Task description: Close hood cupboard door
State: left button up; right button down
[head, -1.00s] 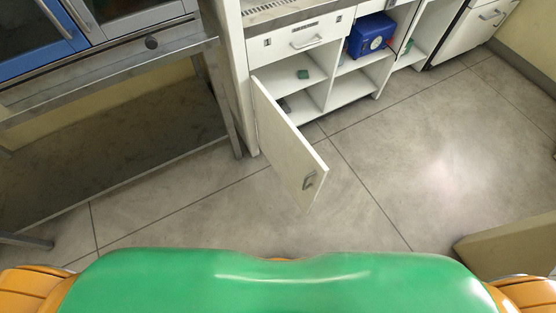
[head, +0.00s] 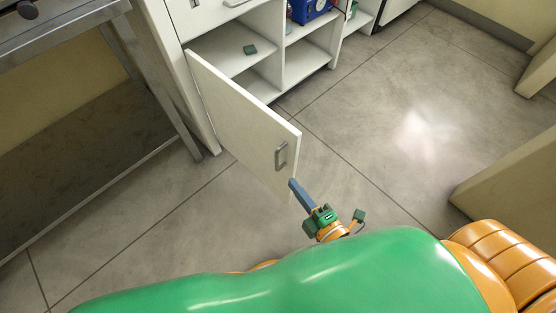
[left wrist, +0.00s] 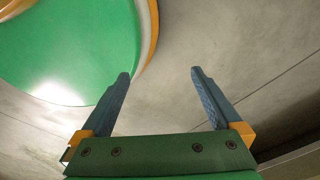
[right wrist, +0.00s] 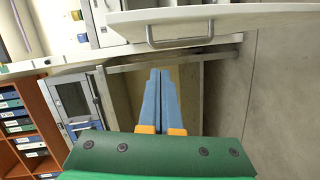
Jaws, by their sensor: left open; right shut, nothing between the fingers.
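The white cupboard door (head: 240,115) hangs open from the left side of the cupboard (head: 232,50) in the head view. Its grey handle (head: 281,156) is near the free edge. My right gripper (head: 292,184) is shut and empty, with its tips at the lower free corner of the door; I cannot tell whether they touch it. In the right wrist view the shut fingers (right wrist: 160,75) point below the door (right wrist: 210,20) and its handle (right wrist: 180,40). My left gripper (left wrist: 160,75) is open and empty over the floor, seen only in its wrist view.
A metal table (head: 70,28) stands left of the cupboard. A beige block (head: 510,175) stands at the right. The floor between is clear.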

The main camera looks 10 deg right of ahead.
aim_at(284, 140)
jog(key=w+r, duration=0.1)
jog(key=w, duration=0.3)
jog(key=w+r+n+t, duration=0.1)
jog(key=w, duration=0.3)
jog(key=w+r+n+b, duration=0.1)
jog(key=w, duration=0.3)
jog(key=shift+a+r+t+y, duration=0.25)
jog(key=shift+r+t+y, duration=0.05)
jog(key=shift+y, duration=0.1)
jog(key=shift+d, duration=0.15)
